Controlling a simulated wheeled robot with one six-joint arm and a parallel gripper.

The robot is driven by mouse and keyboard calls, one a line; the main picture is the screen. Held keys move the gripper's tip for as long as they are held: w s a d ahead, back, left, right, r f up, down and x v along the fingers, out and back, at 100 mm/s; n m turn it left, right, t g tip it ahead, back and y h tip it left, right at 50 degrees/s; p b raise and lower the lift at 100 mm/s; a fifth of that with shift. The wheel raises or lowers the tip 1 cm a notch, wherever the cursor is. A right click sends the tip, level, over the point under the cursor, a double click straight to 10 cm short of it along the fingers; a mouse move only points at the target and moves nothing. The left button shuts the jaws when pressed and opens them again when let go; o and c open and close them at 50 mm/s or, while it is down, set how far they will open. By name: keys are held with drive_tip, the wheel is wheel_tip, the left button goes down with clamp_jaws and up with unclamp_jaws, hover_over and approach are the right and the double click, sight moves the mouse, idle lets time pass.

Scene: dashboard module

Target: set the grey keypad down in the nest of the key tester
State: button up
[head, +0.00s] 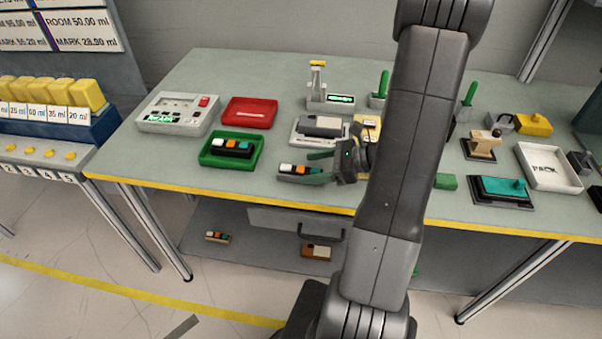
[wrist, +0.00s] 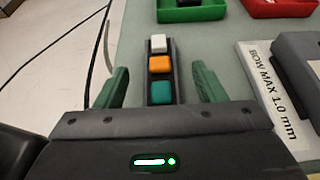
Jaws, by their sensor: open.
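The grey keypad (head: 295,170) lies on the table near its front edge, with white, orange and dark keys in the head view. In the wrist view the keypad (wrist: 161,70) shows white, orange and teal keys in a row. My gripper (head: 318,167) is open, with its green fingers (wrist: 160,88) on either side of the keypad and visible gaps between. The near end of the keypad is hidden by the gripper body. A pale box with a lit display and red switch (head: 180,112) stands back left; I cannot tell if it is the key tester.
A green tray (head: 254,148) holds another dark keypad with coloured keys. A red tray (head: 249,112) is behind it. A pale plate with a grey block (head: 320,127) is close behind my gripper. A post device with a display (head: 331,103) stands farther back.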

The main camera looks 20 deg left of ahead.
sight(304, 168)
drive_tip(key=x, duration=0.4)
drive_tip(key=c, duration=1.1)
drive_tip(key=shift+c, duration=0.2)
